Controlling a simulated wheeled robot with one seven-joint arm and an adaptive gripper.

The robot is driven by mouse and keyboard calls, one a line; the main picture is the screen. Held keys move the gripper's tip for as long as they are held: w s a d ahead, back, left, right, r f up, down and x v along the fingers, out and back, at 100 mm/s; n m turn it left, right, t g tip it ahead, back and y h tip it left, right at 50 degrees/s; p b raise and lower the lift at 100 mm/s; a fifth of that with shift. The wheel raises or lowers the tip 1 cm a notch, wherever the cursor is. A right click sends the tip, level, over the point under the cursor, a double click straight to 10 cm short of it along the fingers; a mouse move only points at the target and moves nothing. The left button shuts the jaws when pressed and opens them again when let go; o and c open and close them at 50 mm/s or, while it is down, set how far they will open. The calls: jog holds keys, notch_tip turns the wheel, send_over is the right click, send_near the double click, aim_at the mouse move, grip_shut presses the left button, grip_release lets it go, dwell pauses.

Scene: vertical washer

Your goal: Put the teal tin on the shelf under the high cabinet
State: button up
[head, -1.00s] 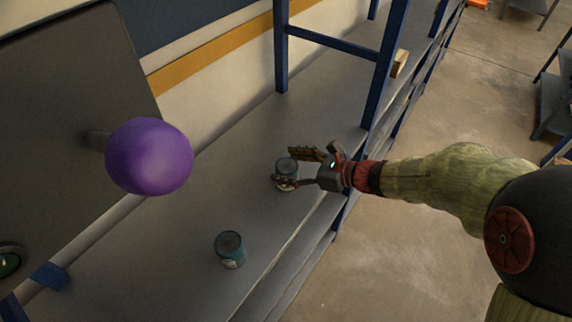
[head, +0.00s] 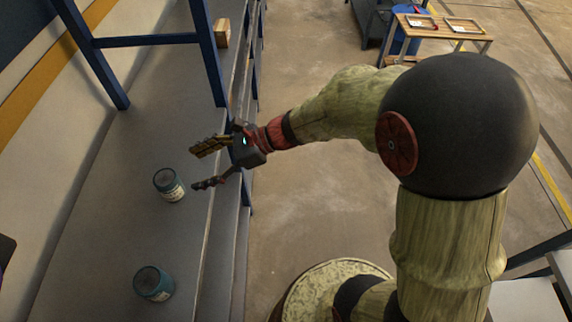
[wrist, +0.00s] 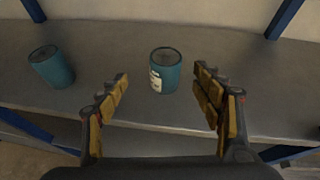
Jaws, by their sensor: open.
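Two teal tins stand upright on a long grey shelf (head: 122,170). The farther teal tin (head: 169,185) has a pale label, and it also shows in the wrist view (wrist: 164,72), centred beyond the fingertips. The nearer teal tin (head: 153,283) shows at the left in the wrist view (wrist: 51,67). My gripper (head: 207,165) is open and empty, just to the right of the farther tin and apart from it. In the wrist view its fingers (wrist: 160,90) are spread wide with clear space between them. The high cabinet is not clearly in view.
Blue posts (head: 208,52) rise from the shelf beyond my gripper. A small wooden block (head: 222,33) lies past them. A wooden table (head: 440,34) with frames on it stands at the back right. Open concrete floor lies to the right of the shelf.

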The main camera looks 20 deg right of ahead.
jog(key=s+d+r+n+g+h, duration=0.1)
jog(key=s+d+r+n+h, duration=0.15)
jog(key=s+n, duration=0.35)
jog(key=s+d+r+n+g+h, duration=0.1)
jog(key=s+d+n+h, duration=0.2)
jog(key=s+n, duration=0.25)
jog(key=s+d+r+n+t+h, duration=0.2)
jog(key=s+d+n+h, duration=0.1)
jog(key=d, duration=0.4)
jog(key=s+d+r+n+t+h, duration=0.2)
jog(key=d+r+n+h, duration=0.1)
jog(key=d+n, duration=0.3)
jog(key=shift+s+d+r+h, duration=0.15)
jog(key=shift+s+d+h, duration=0.35)
jog(key=shift+d, duration=0.5)
